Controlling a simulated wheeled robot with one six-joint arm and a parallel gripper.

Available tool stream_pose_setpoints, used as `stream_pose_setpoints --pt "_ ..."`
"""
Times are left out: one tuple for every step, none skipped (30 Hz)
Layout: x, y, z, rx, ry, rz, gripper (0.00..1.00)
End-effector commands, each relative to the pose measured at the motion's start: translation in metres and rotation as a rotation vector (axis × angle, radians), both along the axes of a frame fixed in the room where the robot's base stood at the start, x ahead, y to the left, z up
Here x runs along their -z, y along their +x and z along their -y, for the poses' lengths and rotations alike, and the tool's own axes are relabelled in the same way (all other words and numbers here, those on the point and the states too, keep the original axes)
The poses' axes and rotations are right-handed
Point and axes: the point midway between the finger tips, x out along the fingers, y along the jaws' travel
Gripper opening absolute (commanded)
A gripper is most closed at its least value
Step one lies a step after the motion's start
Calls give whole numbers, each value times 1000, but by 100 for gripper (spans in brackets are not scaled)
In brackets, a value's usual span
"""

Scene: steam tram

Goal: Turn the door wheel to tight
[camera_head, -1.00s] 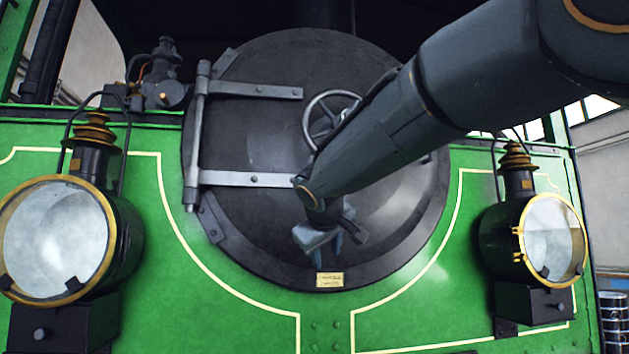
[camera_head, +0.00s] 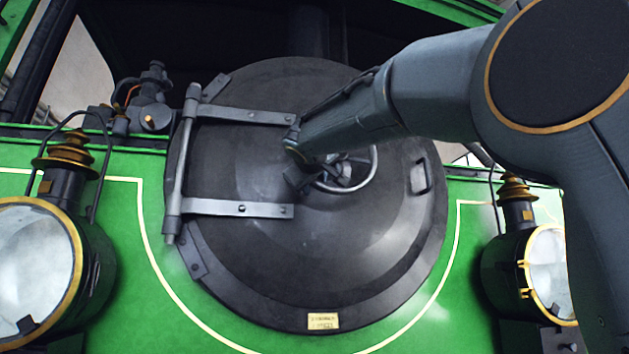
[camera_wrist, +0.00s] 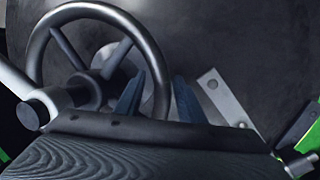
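The door wheel (camera_head: 374,166) is a grey spoked ring near the middle of the round dark smokebox door (camera_head: 260,255). My arm covers its upper left part in the head view. In the wrist view the wheel (camera_wrist: 38,58) fills the left half, with its hub and spokes showing. My gripper (camera_wrist: 157,100) has two dark fingers standing apart, one on each side of the wheel's rim in that picture. Whether they touch the rim cannot be told. In the head view my gripper is mostly hidden at the wheel's left side.
Two hinge straps (camera_head: 238,209) cross the door's left side to a vertical hinge bar (camera_head: 180,165). A small handle (camera_head: 420,177) sits on the door's right. Brass-rimmed lamps stand at left (camera_head: 35,260) and right (camera_head: 548,270).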

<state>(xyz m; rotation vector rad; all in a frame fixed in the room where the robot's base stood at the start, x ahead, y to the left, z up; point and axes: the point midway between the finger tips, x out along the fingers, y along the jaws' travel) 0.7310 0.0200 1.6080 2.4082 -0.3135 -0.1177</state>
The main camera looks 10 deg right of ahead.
Motion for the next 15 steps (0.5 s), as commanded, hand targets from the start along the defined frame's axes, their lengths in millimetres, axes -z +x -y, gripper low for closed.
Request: stream_pose_setpoints --pt "-1 7 2 1 -1 -2 36" --pt "-1 10 4 2 -1 -1 36" --pt "-1 13 5 3 -1 -2 36" --pt "0 15 5 3 -1 -2 36" --pt "0 17 6 3 0 -2 36" --pt "0 19 6 2 0 -1 36" --pt "0 20 7 2 0 -1 36" --pt "0 20 7 1 0 0 36" --pt "0 21 7 1 0 0 36" --pt "0 21 7 1 0 0 36" --pt "0 21 7 1 0 0 36" --pt "0 21 7 1 0 0 36" --pt "0 21 7 1 0 0 36" --pt "0 21 7 1 0 0 36" --pt "0 21 7 1 0 0 36"
